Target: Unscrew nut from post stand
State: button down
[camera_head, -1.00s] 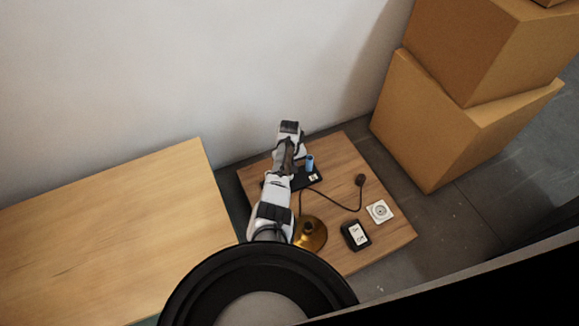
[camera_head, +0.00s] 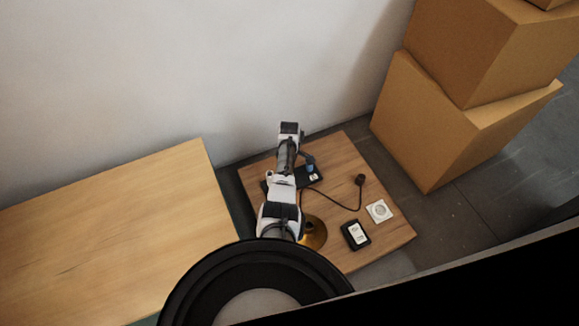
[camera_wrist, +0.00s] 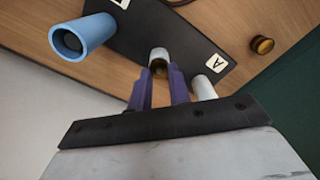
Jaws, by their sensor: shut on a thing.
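A black stand board (camera_wrist: 190,32) with white letter labels lies on the wooden surface. It also shows in the head view (camera_head: 283,184). In the wrist view my gripper (camera_wrist: 159,70) has purple fingers closed around a small grey cylindrical piece with a dark top (camera_wrist: 158,56), which appears to be the nut. Whether its thread is still on a post cannot be seen. A blue hollow tube (camera_wrist: 84,37) stands to its left, and a white cylinder (camera_wrist: 206,88) is to its right.
A small brass piece (camera_wrist: 262,45) lies right of the board. The wooden top also holds a brass lamp base (camera_head: 316,236), a dark plug (camera_head: 360,180) on a cord, a white socket (camera_head: 379,211) and a black box (camera_head: 355,235). Cardboard boxes (camera_head: 430,125) stand right.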

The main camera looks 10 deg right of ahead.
jog(key=n, duration=0.5)
jog(key=shift+s, duration=0.1)
jog(key=c, duration=1.2)
grip_release()
jog(key=shift+c, duration=0.2)
